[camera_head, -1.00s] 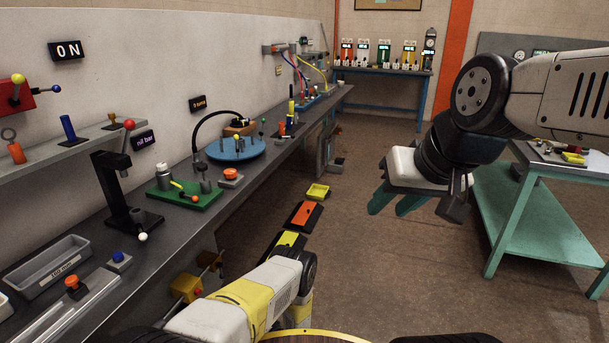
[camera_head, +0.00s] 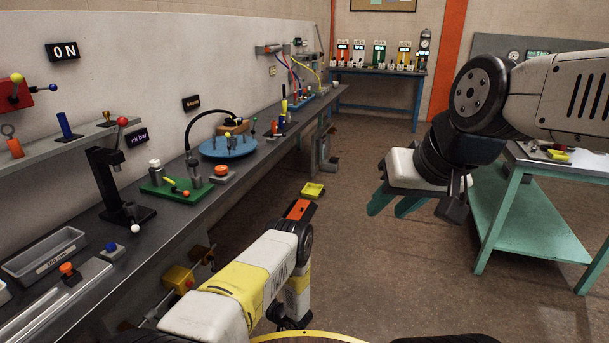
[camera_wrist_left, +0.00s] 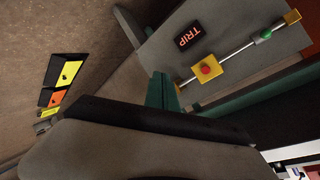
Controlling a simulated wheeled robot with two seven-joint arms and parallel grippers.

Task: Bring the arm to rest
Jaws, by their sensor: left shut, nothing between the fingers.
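My left arm, white and yellow, reaches in from the bottom middle of the head view, bent at a dark joint. Its gripper is hidden there. In the left wrist view my left gripper (camera_wrist_left: 163,92) has its teal fingers shut together with nothing between them. It points toward a grey panel with a red button on a yellow box (camera_wrist_left: 205,69); the distance is unclear. My right gripper (camera_head: 388,205) hangs over open floor at the right of the head view. Its teal fingers are apart and look empty.
A long grey workbench (camera_head: 262,158) with levers, buttons and a blue turntable (camera_head: 228,147) runs along the left wall. A green table (camera_head: 522,210) stands at right. Middle floor is clear.

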